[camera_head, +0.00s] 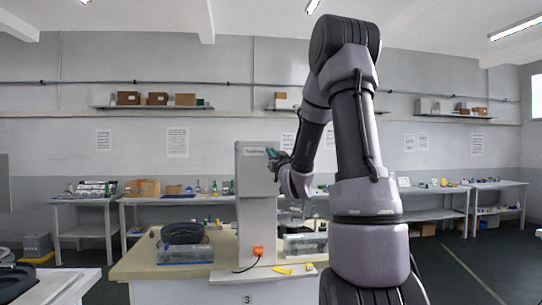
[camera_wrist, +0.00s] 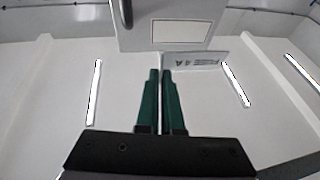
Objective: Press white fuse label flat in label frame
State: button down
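The grey upright cabinet (camera_head: 256,205) stands on a bench, with a small lettered strip (camera_head: 255,151) near its top. My gripper (camera_head: 274,155) is at the cabinet's upper right edge. In the wrist view, its two green fingers (camera_wrist: 160,72) are together with only a thin gap between them. A white label with dark lettering (camera_wrist: 194,61) lies just past the fingertips, running to the right at a slight tilt. Whether the fingertips touch it I cannot tell. An outlined blank rectangle (camera_wrist: 181,32), possibly the label frame, shows on a pale panel (camera_wrist: 140,36) beyond.
The bench (camera_head: 150,268) also carries a dark round bowl on a clear box (camera_head: 185,240), an orange part (camera_head: 258,251) with a cable, and yellow pieces (camera_head: 284,270). A clear container (camera_head: 305,244) stands right of the cabinet. Stocked side tables line the back wall.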

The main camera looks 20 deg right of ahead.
jog(key=shift+w, duration=0.1)
jog(key=shift+w+d, duration=0.25)
jog(key=shift+w, duration=0.65)
jog(key=shift+w+d, duration=0.2)
jog(key=shift+w, duration=0.7)
jog(key=shift+w, duration=0.2)
jog(key=shift+w+d, duration=0.3)
jog(key=shift+w, duration=0.55)
jog(key=shift+w+d, duration=0.1)
jog(key=shift+w, duration=0.35)
jog(key=shift+s, duration=0.1)
jog(key=shift+s+a+m+h, duration=0.2)
jog(key=shift+s+m+h, duration=0.1)
jog(key=shift+h, duration=0.3)
jog(key=shift+d+f+y, duration=0.1)
jog(key=shift+d+y, duration=0.1)
jog(key=shift+y, duration=0.2)
jog(key=shift+w, duration=0.4)
